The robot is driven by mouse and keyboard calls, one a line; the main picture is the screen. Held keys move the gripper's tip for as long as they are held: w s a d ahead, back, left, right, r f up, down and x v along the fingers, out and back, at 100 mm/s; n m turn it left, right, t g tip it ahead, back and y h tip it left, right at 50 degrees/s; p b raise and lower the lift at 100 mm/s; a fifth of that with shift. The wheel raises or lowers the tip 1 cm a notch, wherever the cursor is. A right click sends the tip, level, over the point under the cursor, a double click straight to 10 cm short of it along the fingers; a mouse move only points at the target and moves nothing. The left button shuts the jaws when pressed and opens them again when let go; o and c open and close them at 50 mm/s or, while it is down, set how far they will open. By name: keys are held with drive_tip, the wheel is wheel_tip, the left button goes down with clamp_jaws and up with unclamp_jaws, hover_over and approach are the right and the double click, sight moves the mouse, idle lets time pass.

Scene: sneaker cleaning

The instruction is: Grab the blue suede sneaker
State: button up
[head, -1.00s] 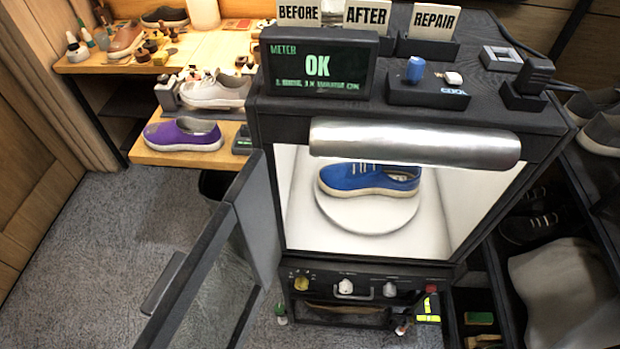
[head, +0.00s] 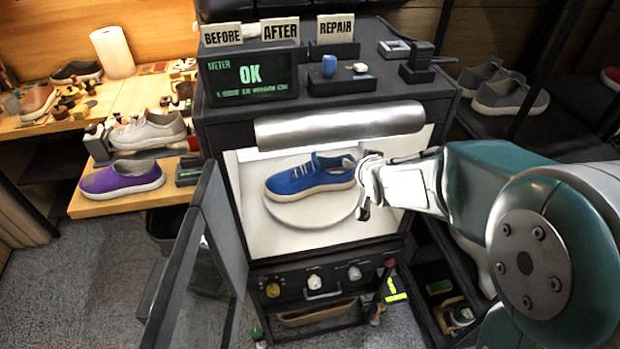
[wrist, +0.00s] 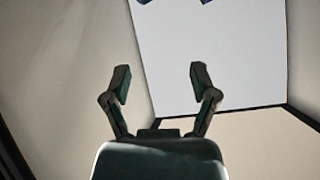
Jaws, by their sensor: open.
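The blue suede sneaker (head: 310,178) has a pale sole and white laces. It sits upright on a round white plate (head: 305,213) inside the lit white chamber of a black cabinet, toe to the left. My gripper (head: 364,187) is at the chamber's open front, just right of the sneaker's heel; in the head view I cannot tell whether it touches. In the wrist view my gripper (wrist: 158,80) has its two fingers apart with nothing between them. Only small dark blue bits show at that view's top edge.
The cabinet's door (head: 205,260) stands open at the left. A silver bar (head: 340,125) runs across the top of the opening. A purple shoe (head: 122,179) and a pale shoe (head: 148,131) sit on the left shelves.

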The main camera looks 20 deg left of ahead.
drive_tip(key=y, duration=0.2)
approach(316, 163)
drive_tip(key=w, duration=0.1)
drive_tip(key=shift+n, duration=0.4)
drive_tip(key=x, duration=1.1)
drive_tip(key=shift+a+f, duration=0.3)
drive_tip(key=shift+f, duration=0.05)
clamp_jaws()
